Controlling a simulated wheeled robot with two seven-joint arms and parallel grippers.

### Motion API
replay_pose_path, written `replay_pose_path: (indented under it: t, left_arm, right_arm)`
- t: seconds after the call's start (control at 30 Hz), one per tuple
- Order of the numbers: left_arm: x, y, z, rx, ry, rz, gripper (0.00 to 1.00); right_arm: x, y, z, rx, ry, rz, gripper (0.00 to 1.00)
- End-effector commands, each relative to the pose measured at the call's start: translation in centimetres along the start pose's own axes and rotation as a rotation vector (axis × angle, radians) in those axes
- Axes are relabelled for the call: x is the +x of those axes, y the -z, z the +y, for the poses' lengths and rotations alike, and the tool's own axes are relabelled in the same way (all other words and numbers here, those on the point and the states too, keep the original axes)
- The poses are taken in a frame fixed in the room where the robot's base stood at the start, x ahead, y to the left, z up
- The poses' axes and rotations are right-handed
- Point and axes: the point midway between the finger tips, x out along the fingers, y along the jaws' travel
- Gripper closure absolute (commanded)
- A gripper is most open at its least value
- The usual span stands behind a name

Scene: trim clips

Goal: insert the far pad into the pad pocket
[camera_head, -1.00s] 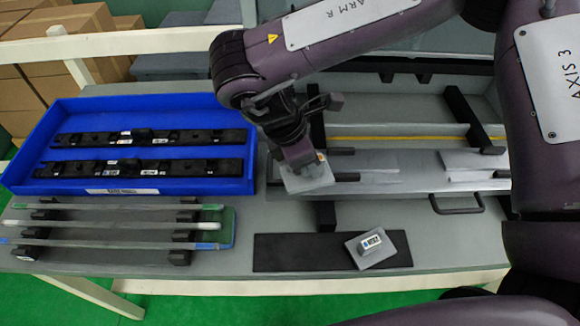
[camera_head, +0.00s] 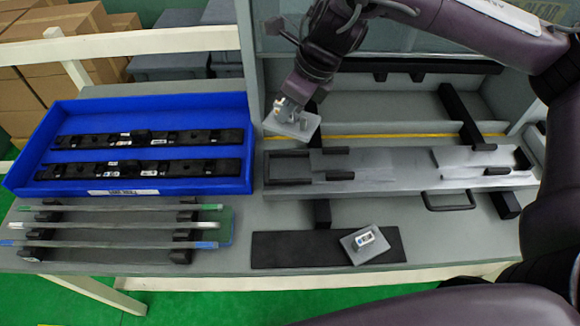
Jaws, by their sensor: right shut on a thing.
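My right gripper (camera_head: 294,99) is shut on a flat grey pad (camera_head: 301,126), the far pad. It holds the pad tilted above the far left of the silver panel (camera_head: 400,160); the pad appears clear of it. The fingertips are small and partly hidden by the pad. A recess framed by black strips (camera_head: 290,168) at the panel's left end looks like the pad pocket and is empty. A second grey pad (camera_head: 352,252) with a small white-labelled block (camera_head: 364,240) lies on the black mat (camera_head: 290,252) in front. My left gripper is not in view.
A blue tray (camera_head: 215,186) with two black strips stands at the left. Several thin rods (camera_head: 110,225) lie on black supports in front of it. A yellow line (camera_head: 390,136) runs behind the panel. A black handle (camera_head: 448,206) sticks out of the panel's front edge.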

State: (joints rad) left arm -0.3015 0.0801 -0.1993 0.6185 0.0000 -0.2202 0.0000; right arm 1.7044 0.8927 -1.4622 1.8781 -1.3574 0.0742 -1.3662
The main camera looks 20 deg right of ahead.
Motion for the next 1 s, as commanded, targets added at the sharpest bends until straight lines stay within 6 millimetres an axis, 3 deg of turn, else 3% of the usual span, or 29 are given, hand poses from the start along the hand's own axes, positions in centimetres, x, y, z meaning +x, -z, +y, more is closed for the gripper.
replay_pose_path:
  t: [0.2, 0.43, 1.0]
  left_arm:
    - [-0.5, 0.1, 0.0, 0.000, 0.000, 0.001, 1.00]
    - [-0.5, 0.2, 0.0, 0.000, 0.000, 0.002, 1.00]
    - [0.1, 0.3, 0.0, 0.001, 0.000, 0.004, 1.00]
  right_arm:
    - [-1.3, -1.3, -0.9, -0.311, -0.131, 0.001, 1.00]
    - [-1.2, -1.4, -1.2, -0.435, -0.181, 0.003, 1.00]
    - [10.1, 3.5, -1.1, -0.436, -0.186, 0.006, 1.00]
